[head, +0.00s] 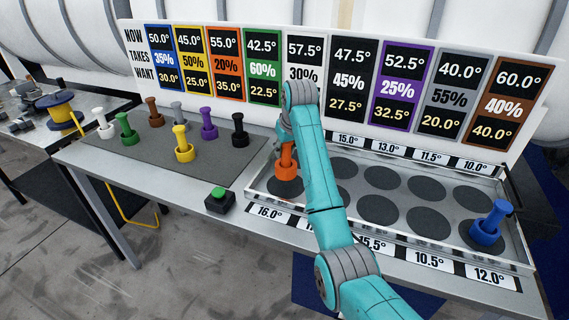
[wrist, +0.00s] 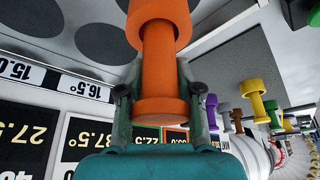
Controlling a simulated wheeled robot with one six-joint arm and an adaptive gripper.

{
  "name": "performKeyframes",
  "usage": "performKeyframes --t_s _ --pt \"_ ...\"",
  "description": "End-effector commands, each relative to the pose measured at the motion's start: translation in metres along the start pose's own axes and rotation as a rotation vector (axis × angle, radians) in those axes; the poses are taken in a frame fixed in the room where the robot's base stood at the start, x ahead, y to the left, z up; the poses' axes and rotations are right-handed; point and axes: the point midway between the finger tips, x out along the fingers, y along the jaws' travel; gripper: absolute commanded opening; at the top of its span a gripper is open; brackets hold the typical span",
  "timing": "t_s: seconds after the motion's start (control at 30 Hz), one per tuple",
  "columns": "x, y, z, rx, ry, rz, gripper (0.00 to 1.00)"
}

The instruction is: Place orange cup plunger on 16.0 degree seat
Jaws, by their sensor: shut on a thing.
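The orange cup plunger (head: 286,172) is upright at the left end of the tray, and it fills the upper middle of the wrist view (wrist: 158,65). My gripper (head: 286,143) is shut on its upper stem, with one finger on each side in the wrist view (wrist: 160,92). The 16.0 degree seat (head: 288,189) is the dark round disc at the front left, behind the 16.0° label (head: 269,211). The plunger's wide end is over this disc in the head view. I cannot tell whether it touches. My arm hides part of the tray.
A blue plunger (head: 488,226) stands on the front right seat of the tray (head: 384,238). Several other plungers stand on a grey mat (head: 140,171) to the left. A green button box (head: 219,201) is at the table's front. A sign panel (head: 318,32) stands behind.

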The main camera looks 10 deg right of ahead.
Motion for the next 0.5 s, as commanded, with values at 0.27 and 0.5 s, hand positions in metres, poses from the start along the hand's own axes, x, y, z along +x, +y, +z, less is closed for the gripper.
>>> performKeyframes --t_s 0.27,0.5 --pt "0.025 0.0 0.011 0.0 0.0 0.0 0.0" --pt "0.044 0.0 0.018 0.0 0.003 0.001 0.0"
